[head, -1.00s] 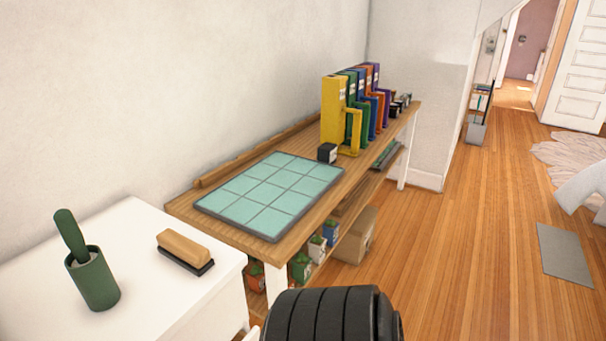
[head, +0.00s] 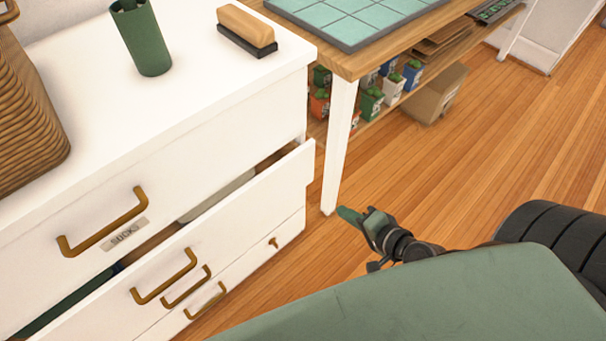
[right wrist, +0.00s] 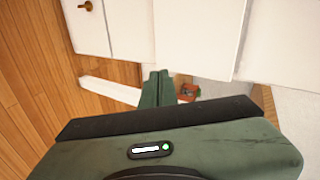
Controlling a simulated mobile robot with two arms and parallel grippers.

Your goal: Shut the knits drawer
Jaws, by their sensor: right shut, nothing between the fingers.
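A white dresser (head: 190,100) stands at the left of the head view. Its upper drawer carries a label reading "SOCKS" (head: 124,234) and looks shut. The drawer below it (head: 255,210) is pulled out, with pale, brown and dark green contents showing through the gap. No knits label is readable, so I cannot confirm its name. A brass handle (head: 163,276) is on its front. My right gripper (head: 350,216) is shut and empty, to the right of the open drawer and apart from it. Its closed green fingers (right wrist: 157,80) show in the right wrist view. My left gripper is out of view.
A wooden table with a white leg (head: 339,145) stands just beyond the dresser, close to my right gripper. Small potted plants (head: 372,101) and a cardboard box (head: 437,95) are under it. A wicker basket (head: 30,115), green cup (head: 140,38) and brush (head: 247,28) stand on the dresser.

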